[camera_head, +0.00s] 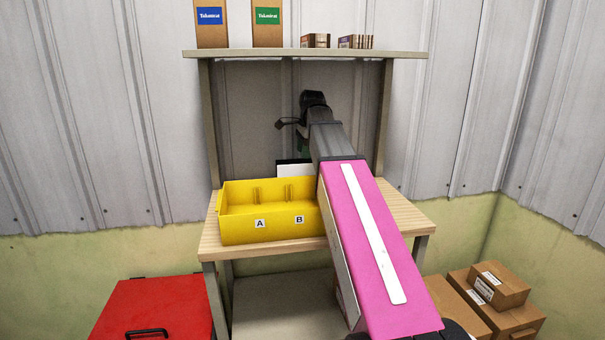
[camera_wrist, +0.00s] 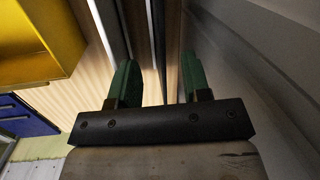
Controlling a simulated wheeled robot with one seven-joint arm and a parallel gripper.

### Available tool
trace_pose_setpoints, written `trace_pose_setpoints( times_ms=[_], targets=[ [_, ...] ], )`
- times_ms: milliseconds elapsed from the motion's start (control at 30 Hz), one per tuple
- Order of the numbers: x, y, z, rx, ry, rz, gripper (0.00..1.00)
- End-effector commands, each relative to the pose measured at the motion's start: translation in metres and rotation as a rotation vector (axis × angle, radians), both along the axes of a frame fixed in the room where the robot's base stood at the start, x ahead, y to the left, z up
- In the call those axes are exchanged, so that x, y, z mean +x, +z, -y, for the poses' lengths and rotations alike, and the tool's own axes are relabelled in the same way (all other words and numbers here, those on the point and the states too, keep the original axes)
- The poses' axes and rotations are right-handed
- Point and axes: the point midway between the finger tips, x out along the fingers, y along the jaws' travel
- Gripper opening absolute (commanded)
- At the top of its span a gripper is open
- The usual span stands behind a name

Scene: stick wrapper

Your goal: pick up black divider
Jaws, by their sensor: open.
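In the head view, a thin black panel edge (camera_head: 292,161), likely the black divider, shows behind a white panel (camera_head: 296,170) at the back of the table, right of the yellow bin's rear. My arm hides part of that area. My gripper (camera_wrist: 158,64) is open, its two green fingers apart and pointing toward the table. In the wrist view, a narrow dark upright strip (camera_wrist: 157,30) lies in line with the gap between the fingers. I cannot tell whether this strip is the divider or whether it is between the fingers. No contact shows.
A yellow bin (camera_head: 270,229) labelled A and B stands on the wooden table (camera_head: 395,212); it also shows in the wrist view (camera_wrist: 40,50). A shelf (camera_head: 380,54) with boxes is above. A red box (camera_head: 155,308) and cartons (camera_head: 500,285) stand lower down.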

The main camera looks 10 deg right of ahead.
Motion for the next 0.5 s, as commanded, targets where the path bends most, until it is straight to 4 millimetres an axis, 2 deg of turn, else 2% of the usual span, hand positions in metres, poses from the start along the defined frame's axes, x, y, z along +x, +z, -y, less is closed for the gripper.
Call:
trace_pose_setpoints(
  times_ms=[300, 500],
  targets=[
    [0.006, -0.038, -0.006, 0.0, 0.0, 0.0, 0.44],
    [0.007, -0.042, -0.006, 0.0, 0.0, 0.0, 0.44]
  ],
)
